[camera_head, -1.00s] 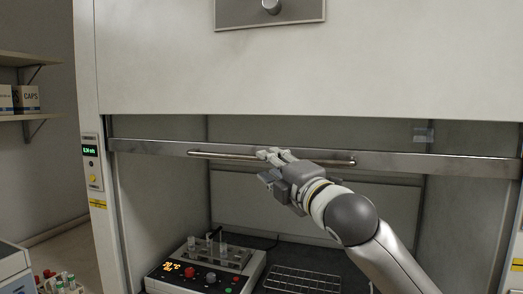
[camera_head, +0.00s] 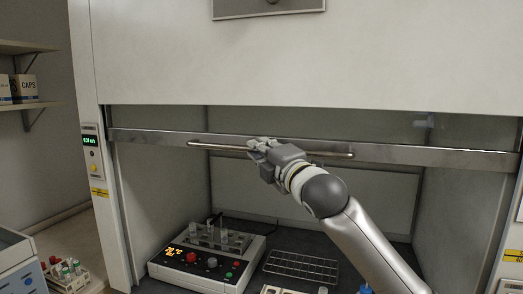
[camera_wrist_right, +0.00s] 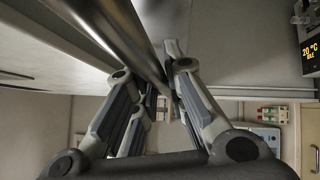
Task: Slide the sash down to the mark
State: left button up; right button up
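The sash is the wide pane with a metal bottom rail (camera_head: 420,156). It hangs partway down the hood opening, and the rail crosses level with the green display on the left post. A long bar handle (camera_head: 215,149) runs along the rail. My right gripper (camera_head: 258,148) is at the middle of the handle. In the right wrist view the handle (camera_wrist_right: 135,45) passes between the fingers of the right gripper (camera_wrist_right: 158,90), which look closed in on it. Small yellow labels are on the left post (camera_head: 99,192) and right post (camera_head: 513,256); I cannot tell which is the mark. My left gripper is not in view.
Below the sash, a control box with tubes (camera_head: 208,258) and a wire rack (camera_head: 301,267) stand on the hood floor. A tube rack (camera_head: 68,275) is outside at lower left. Shelves with boxes (camera_head: 24,88) are at far left. The space right below the rail is open.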

grip_shut()
notch_tip(320, 180, down, 18)
jog(key=b, duration=0.8)
jog(key=shift+f+b, duration=0.15)
jog(key=shift+b, duration=0.15)
jog(key=o, duration=0.7)
grip_release()
jog(key=v, duration=1.2)
